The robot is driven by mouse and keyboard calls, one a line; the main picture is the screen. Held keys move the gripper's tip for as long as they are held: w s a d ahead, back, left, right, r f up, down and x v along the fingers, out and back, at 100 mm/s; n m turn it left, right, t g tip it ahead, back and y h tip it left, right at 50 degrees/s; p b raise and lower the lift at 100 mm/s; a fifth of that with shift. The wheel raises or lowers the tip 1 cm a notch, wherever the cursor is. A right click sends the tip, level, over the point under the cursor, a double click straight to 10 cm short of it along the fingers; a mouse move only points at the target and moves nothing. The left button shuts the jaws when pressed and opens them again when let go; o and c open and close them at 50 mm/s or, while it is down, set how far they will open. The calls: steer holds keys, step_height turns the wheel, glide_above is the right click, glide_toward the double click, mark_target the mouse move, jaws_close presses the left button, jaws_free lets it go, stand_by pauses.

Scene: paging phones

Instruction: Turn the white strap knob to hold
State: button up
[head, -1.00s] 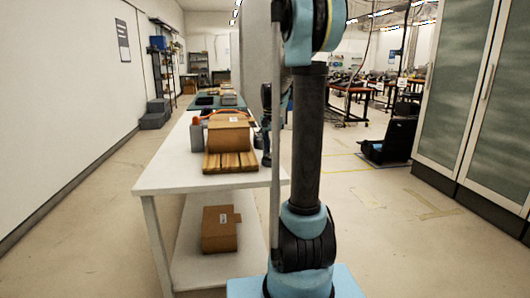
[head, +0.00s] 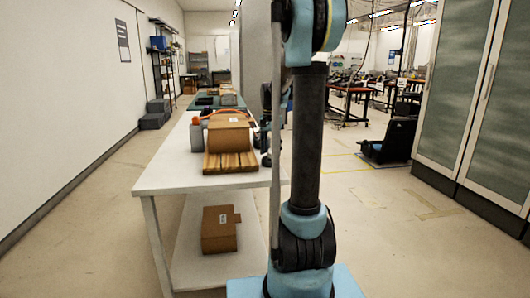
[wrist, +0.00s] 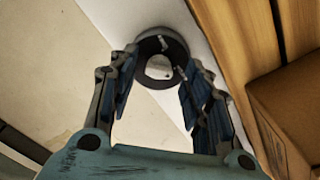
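In the wrist view a round dark ring with a pale centre (wrist: 160,66) lies at the far end between my fingers. It may be the white strap knob on its dark base, but its markings are too small to read. My gripper (wrist: 163,62) is open, with its two fingers apart on either side of the round thing. I cannot tell whether the fingertips touch it. In the head view my gripper is mostly hidden behind my own arm, by the table's right edge, and I cannot make out the knob there.
A white table (head: 170,176) stands ahead with a lower shelf. A wooden slatted board (head: 230,162) and a brown box (head: 228,137) are on top. Another carton (head: 219,229) sits on the shelf. Grey cabinets (head: 470,90) stand at the right. Floor is open on both sides.

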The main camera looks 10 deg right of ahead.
step_height(320, 180, up, 12)
stand_by(0.7)
steer(key=shift+f, duration=0.1)
steer(key=s+f+n, duration=0.3)
steer(key=s+f, duration=0.4)
steer(key=s, duration=0.4)
steer(key=s+a+f+n+t, duration=0.1)
steer(key=s+f+n, duration=0.2)
steer(key=s+f, duration=0.5)
steer(key=s+a+f+n+t, duration=0.1)
steer(key=s+f+n, duration=0.2)
steer(key=s+f, duration=0.5)
steer(key=s, duration=0.8)
